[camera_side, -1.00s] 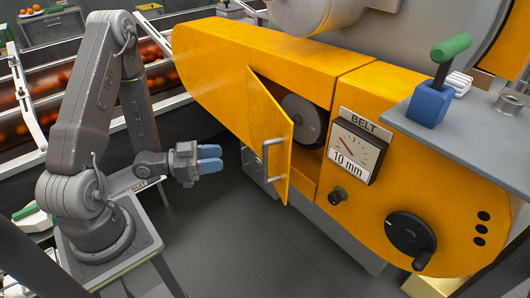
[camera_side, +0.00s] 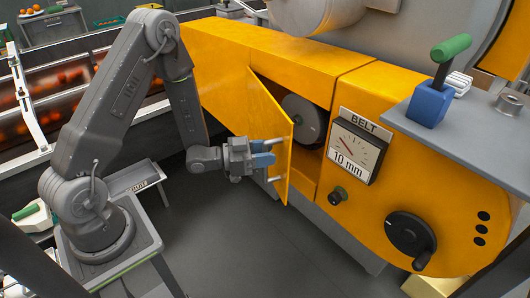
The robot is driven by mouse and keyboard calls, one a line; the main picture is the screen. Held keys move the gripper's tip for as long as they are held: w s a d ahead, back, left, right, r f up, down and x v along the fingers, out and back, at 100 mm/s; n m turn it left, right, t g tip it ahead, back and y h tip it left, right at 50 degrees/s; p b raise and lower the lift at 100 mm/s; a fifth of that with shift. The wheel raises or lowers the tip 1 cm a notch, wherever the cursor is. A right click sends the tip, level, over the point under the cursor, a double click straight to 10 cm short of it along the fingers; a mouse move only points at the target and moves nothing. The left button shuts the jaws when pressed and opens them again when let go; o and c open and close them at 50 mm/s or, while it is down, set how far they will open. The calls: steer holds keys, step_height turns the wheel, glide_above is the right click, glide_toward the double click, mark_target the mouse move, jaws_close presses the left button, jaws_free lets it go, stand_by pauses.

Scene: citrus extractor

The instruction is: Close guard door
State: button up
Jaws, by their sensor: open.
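The yellow guard door (camera_side: 262,120) stands ajar on the yellow machine housing, swung out toward the left. Through the gap I see a grey pulley (camera_side: 303,118) inside. The door's silver bar handle (camera_side: 268,174) is on its outer face near the free edge. My gripper (camera_side: 264,160) is at the handle, with its blue fingertips beside the bar and overlapping it in this view. The jaws are open. Whether the fingers touch the handle, I cannot tell.
A belt gauge (camera_side: 353,150) reading 10 mm, a small black knob (camera_side: 337,196) and a black hand crank (camera_side: 410,235) are on the housing to the right. A green-handled lever (camera_side: 444,70) stands on the grey shelf. The dark floor below the door is clear.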

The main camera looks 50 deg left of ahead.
jaws_close()
stand_by(0.3)
steer(key=w+d+n+t+y, duration=0.1)
steer(key=w+d+n+y, duration=0.1)
steer(key=w, duration=0.7)
steer(key=shift+w+d+n+t+y, duration=0.2)
steer(key=shift+d+n+t+y, duration=0.3)
steer(key=shift+y, duration=0.5)
jaws_free()
steer(key=v, duration=1.4)
